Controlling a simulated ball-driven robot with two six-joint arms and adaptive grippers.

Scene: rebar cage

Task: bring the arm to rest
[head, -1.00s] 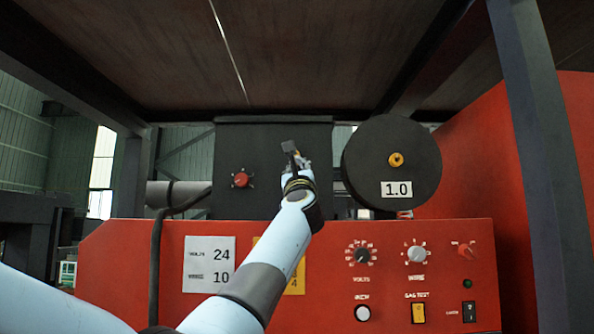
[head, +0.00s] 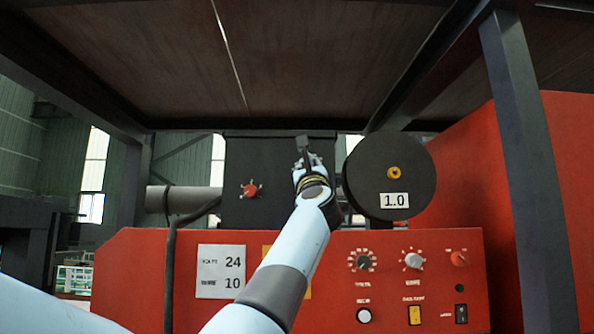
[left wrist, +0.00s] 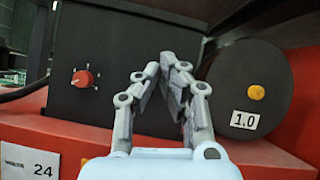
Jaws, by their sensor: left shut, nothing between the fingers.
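My left arm reaches up from the bottom of the head view. Its gripper (head: 304,152) is in front of the black box (head: 252,180) with the red knob (head: 250,190). In the left wrist view the gripper (left wrist: 168,62) is shut, its fingertips together with nothing between them. The black box (left wrist: 100,60) is behind the fingers, and I cannot tell how much space lies between. My right gripper is not in view.
A black spool (head: 392,160) marked 1.0 stands right of the gripper. Below is a red panel (head: 400,290) with knobs and switches, and a 24/10 label (head: 220,271). A dark post (head: 525,150) stands at right, and a brown panel (head: 290,60) spans overhead.

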